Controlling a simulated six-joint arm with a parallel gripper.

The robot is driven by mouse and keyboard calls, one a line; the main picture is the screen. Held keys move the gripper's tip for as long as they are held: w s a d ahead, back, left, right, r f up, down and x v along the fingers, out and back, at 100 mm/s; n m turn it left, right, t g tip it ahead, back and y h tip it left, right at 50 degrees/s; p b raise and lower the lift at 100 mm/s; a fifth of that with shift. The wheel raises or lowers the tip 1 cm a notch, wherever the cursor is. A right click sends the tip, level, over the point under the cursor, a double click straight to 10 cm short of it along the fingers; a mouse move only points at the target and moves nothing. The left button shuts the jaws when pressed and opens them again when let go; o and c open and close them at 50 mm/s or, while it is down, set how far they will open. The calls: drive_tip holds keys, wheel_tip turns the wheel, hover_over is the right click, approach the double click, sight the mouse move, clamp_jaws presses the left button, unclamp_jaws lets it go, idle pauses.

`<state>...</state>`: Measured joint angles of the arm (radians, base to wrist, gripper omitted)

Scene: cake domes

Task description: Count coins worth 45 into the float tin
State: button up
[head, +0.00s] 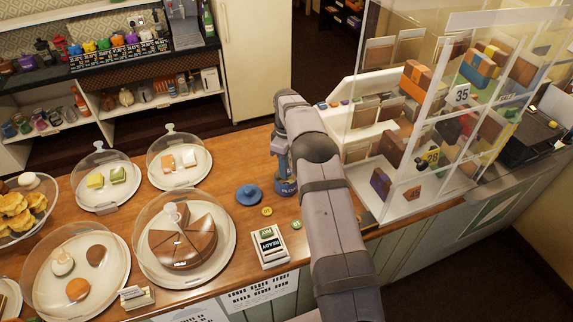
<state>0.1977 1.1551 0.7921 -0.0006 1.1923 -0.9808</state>
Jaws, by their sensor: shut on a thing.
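The blue float tin (287,188) stands on the wooden counter, with part of its lettering showing and its right side behind my arm. My gripper (281,168) points down right above the tin's mouth. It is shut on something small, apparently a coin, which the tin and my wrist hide. A blue lid (249,195) with a knob lies left of the tin. A yellow coin (267,211) and a green coin (296,225) lie apart on the counter in front of the tin. The inside of the tin is hidden.
A small stand marked READY (269,246) is near the front edge. A glass dome over a chocolate cake (184,240) and other domes fill the left. A clear display case (430,110) stands close on the right. Small coloured pieces (338,103) sit on a white ledge.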

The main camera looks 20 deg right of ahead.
drive_tip(key=shift+f, duration=0.25)
drive_tip(key=o, duration=1.1)
drive_tip(key=shift+r, duration=0.2)
drive_tip(key=shift+r+p, duration=0.95)
drive_tip(key=shift+r, duration=0.45)
drive_tip(key=shift+r+p, duration=1.05)
drive_tip(key=shift+r, duration=2.9)
